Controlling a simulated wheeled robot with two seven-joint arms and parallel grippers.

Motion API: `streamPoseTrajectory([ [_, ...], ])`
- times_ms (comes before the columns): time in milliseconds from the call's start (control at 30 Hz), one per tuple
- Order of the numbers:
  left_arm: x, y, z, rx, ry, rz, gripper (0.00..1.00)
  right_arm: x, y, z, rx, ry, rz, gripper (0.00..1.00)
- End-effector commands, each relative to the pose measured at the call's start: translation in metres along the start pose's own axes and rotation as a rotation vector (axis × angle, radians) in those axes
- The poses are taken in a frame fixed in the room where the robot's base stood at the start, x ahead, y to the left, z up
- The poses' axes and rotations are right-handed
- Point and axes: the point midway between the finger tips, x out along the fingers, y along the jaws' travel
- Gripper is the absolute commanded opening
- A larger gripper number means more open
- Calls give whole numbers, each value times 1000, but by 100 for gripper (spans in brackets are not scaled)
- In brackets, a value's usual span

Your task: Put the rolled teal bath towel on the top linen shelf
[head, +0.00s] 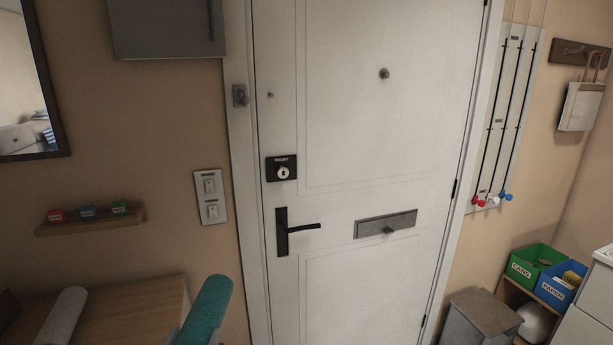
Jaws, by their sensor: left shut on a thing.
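The rolled teal bath towel (208,305) is at the bottom edge of the head view, left of the door, tilted with its upper end leaning right. My left gripper (194,337) is shut on it; only small grey parts of the fingers show beside the roll, and the rest is cut off by the frame. A wooden top (135,305) lies to the left of the towel, with a pale grey roll (62,318) on it. I cannot tell whether this is the top linen shelf. My right gripper is not in view.
A white door (350,275) with a black handle (296,229) fills the middle. A small wall ledge (90,222) with little coloured blocks is above the wooden top. At lower right stand a grey bin (480,318), a green CANS box (530,266) and a blue PAPER box (558,284).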

Motion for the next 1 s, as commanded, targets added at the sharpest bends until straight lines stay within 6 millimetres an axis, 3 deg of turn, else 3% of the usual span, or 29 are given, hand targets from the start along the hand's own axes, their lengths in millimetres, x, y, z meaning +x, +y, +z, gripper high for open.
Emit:
streamPoseTrajectory([
  [367, 1, 1, -4, 2, 2, 1, 32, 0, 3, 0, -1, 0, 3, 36],
  [567, 8, -1, -26, 13, 8, 77, 32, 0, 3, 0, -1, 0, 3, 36],
  [800, 11, 6, -51, 28, 5, 299, 32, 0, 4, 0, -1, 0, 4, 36],
  [1000, 0, 15, -55, 11, -3, 619, 32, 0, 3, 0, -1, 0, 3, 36],
])
